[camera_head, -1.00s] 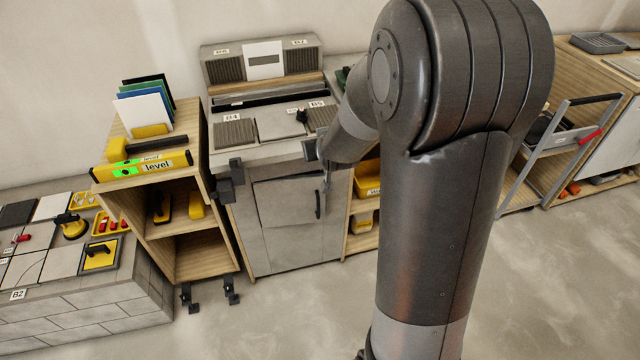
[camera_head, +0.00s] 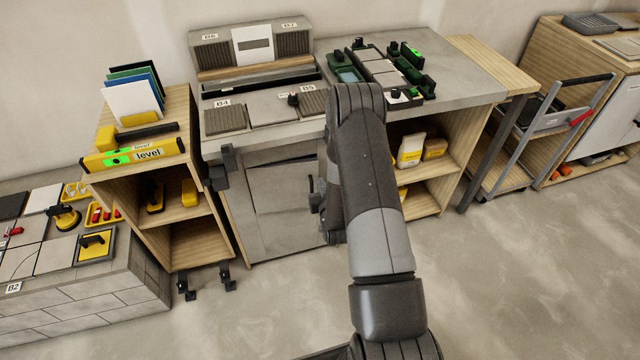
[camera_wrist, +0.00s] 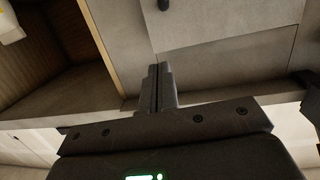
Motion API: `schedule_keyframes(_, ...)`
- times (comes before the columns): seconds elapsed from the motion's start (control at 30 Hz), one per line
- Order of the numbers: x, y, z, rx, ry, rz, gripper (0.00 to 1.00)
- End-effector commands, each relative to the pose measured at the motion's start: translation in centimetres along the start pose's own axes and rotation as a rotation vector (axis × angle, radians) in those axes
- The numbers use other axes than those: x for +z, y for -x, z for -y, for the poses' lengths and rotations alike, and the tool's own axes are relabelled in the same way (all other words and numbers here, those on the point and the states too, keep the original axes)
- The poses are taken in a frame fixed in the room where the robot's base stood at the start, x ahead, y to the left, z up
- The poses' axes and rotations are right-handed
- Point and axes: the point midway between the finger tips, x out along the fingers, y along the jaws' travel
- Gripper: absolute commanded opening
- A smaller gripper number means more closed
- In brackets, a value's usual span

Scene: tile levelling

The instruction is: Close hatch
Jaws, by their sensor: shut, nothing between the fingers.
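The hatch (camera_head: 285,198) is a grey panel with a dark handle, in the front of the grey cabinet below the worktop. Its edges look skewed against the cabinet front, with a dark line along its left side; how far it stands out is hard to tell. My gripper (camera_head: 318,197) is at the right side of the hatch, partly hidden by my arm. In the wrist view my gripper (camera_wrist: 160,72) is shut and empty, its fingertips before grey panels (camera_wrist: 230,25). A dark handle-like end (camera_wrist: 163,5) shows at that view's top edge.
An open wooden shelf with yellow-labelled bags (camera_head: 411,150) stands right of the hatch. A wooden shelf unit with levels (camera_head: 140,155) stands at left. Dark brackets (camera_head: 222,168) stick out at the cabinet's left edge. The floor in front (camera_head: 520,270) is clear.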

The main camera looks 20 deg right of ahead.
Motion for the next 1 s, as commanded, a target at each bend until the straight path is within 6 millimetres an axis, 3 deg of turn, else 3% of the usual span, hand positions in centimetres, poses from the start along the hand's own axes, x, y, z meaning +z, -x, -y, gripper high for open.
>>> schedule_keyframes(0.03,1.9,0.7,-0.1,0.005,-0.006,-0.012,0.00)
schedule_keyframes(0.2,6.0,2.9,-0.3,0.024,-0.019,-0.085,0.00)
schedule_keyframes(0.4,8.5,4.9,-0.5,0.040,-0.027,-0.139,0.00)
schedule_keyframes(0.53,8.8,5.1,-0.5,0.043,-0.028,-0.152,0.00)
schedule_keyframes(0.73,8.3,2.7,-0.6,0.043,-0.028,-0.156,0.00)
schedule_keyframes(1.0,7.5,-3.1,-0.9,0.043,-0.028,-0.156,0.00)
